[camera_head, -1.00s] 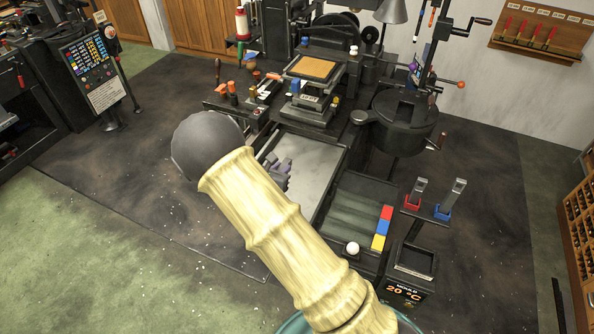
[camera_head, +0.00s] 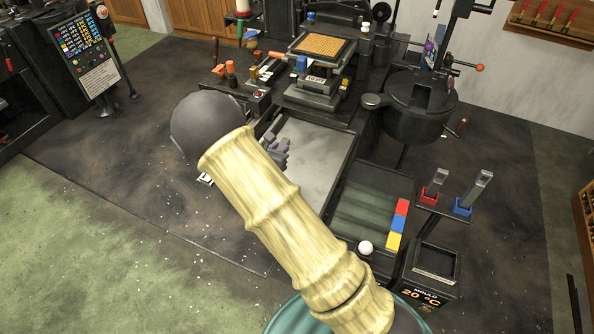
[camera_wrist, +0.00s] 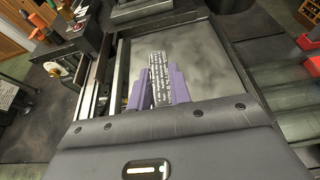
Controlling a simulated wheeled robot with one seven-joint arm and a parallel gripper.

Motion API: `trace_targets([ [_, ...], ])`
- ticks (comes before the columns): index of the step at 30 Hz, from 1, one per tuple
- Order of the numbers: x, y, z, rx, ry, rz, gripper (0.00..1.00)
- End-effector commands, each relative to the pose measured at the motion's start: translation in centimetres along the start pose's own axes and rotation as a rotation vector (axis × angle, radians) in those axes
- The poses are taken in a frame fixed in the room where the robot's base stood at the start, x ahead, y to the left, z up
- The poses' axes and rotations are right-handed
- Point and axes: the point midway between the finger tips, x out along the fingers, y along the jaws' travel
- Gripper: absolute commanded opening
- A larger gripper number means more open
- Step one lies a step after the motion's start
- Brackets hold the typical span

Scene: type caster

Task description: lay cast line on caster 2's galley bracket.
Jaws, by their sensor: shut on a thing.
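In the wrist view my gripper (camera_wrist: 160,69) has purple fingers shut on the cast line (camera_wrist: 158,60), a narrow grey-white strip with rows of raised marks. The strip stands out between the fingers, above a flat grey metal tray (camera_wrist: 205,62). The cast line cannot be made out there. The caster (camera_head: 318,85) stands behind the tray. I cannot tell which part is the galley bracket, and no number 2 is readable.
A round black pot (camera_head: 420,105) stands right of the caster. Red, blue and yellow blocks (camera_head: 398,225) line a dark green ribbed bed. Red and blue holders (camera_head: 462,205) and a mould temperature display (camera_head: 420,297) are at right. A sign board (camera_head: 85,50) stands left. Open floor lies left.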

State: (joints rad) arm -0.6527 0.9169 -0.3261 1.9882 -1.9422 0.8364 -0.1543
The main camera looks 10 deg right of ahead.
Motion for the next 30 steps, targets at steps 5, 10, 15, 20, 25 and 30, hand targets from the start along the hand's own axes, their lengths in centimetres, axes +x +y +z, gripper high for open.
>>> trace_targets([
  [5, 0.8, 0.1, -2.1, 0.001, -0.002, 0.001, 0.00],
  [10, 0.8, 0.1, -2.0, 0.001, -0.002, 0.002, 0.00],
  [15, 0.8, 0.1, -2.0, 0.000, -0.002, 0.002, 0.00],
  [20, 1.1, 0.1, -2.7, -0.003, -0.001, 0.001, 0.00],
  [25, 2.0, 0.0, -5.0, -0.004, -0.001, 0.000, 0.00],
  [30, 2.9, 0.1, -7.0, -0.003, -0.001, 0.001, 0.00],
])
